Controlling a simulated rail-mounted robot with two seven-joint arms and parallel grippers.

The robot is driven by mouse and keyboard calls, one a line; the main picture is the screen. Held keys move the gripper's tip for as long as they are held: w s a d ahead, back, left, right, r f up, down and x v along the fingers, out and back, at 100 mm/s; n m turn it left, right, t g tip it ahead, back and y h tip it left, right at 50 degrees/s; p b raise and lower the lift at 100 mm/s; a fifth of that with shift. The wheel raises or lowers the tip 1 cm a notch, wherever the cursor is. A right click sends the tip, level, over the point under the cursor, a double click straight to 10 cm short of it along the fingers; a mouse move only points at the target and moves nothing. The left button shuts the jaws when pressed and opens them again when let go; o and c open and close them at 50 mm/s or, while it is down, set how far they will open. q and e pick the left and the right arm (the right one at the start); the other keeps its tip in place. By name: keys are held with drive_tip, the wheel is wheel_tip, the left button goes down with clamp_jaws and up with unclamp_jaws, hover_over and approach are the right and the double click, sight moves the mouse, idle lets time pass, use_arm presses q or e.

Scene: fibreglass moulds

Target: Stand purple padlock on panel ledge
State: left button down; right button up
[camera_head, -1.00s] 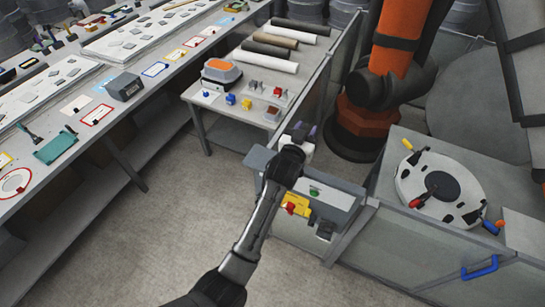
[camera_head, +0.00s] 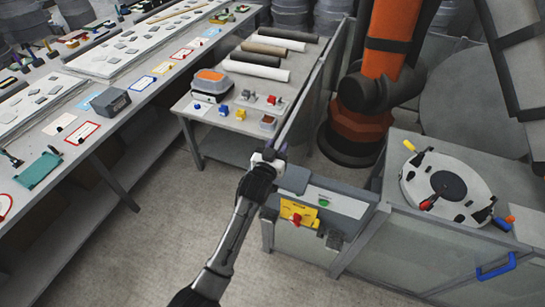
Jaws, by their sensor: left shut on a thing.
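My left gripper (camera_head: 272,153) is above the left end of the grey control panel (camera_head: 342,203), seen from behind its wrist. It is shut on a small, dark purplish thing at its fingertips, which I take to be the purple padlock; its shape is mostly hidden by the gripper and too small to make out. The panel has a grey top ledge, a green button (camera_head: 324,203) and a yellow plate (camera_head: 298,213) with a red switch. I cannot tell whether the held thing touches the panel. My right gripper is not in view.
A small table (camera_head: 222,118) behind the panel holds rolls, an orange-topped device and small coloured padlocks. A long workbench (camera_head: 110,135) runs along the left. A fence and an orange robot arm (camera_head: 385,45) stand behind. A round mould (camera_head: 445,185) lies at right.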

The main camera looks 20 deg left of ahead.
use_arm(q)
drive_tip(key=shift+d+f+b, duration=0.1)
drive_tip(key=shift+f+b, duration=1.85)
drive_tip(key=shift+f, duration=0.15)
drive_tip(key=shift+r, duration=0.15)
drive_tip(key=shift+f, duration=0.2)
drive_tip(key=c, duration=0.7)
unclamp_jaws()
drive_tip(key=shift+c, duration=0.2)
